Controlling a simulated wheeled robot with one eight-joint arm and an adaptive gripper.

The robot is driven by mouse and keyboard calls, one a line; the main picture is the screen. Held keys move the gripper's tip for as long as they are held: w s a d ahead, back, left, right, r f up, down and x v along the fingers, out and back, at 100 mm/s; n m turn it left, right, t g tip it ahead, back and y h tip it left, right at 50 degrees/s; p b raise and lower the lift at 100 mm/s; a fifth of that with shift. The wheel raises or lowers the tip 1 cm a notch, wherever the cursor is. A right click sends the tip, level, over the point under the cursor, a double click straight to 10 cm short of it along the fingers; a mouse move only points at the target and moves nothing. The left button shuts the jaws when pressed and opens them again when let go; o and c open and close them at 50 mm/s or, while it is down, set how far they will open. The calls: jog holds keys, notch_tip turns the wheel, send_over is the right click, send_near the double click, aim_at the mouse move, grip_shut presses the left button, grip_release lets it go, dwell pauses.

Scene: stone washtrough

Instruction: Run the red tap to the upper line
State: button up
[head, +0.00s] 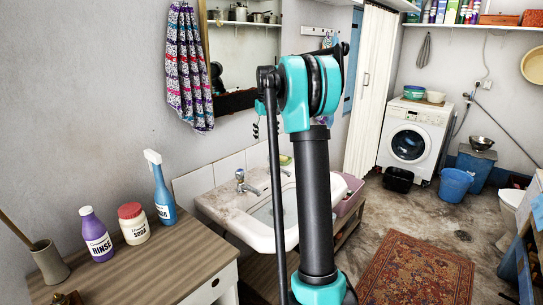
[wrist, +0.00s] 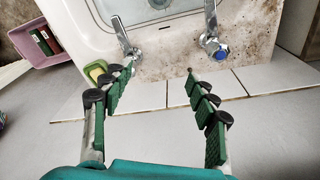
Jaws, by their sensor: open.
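The stone washtrough (head: 215,207) stands against the wall behind my arm in the head view, and its rim (wrist: 170,55) shows in the wrist view. A chrome tap with a blue-marked top (wrist: 213,45) is at right in the wrist view. A second chrome tap (wrist: 127,45) is left of it; no red mark is visible on it. My gripper (wrist: 160,69) is open and empty, over the tiled back edge, with its left fingertip close to the second tap. No fill line is discernible.
A yellow-green sponge (wrist: 96,72) lies beside the left tap. A pink tub (head: 351,196) stands beyond the trough. A mirror (head: 240,50) hangs above.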

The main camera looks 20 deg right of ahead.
notch_tip(320, 180, up, 3)
jog(key=g, duration=0.1)
send_over(272, 154)
jog(key=shift+n, duration=0.4)
notch_tip(272, 154, down, 17)
jog(key=shift+s+a+f, duration=0.1)
jog(key=shift+s+f, duration=0.05)
jog(key=shift+f, duration=0.05)
jog(key=c, duration=1.2)
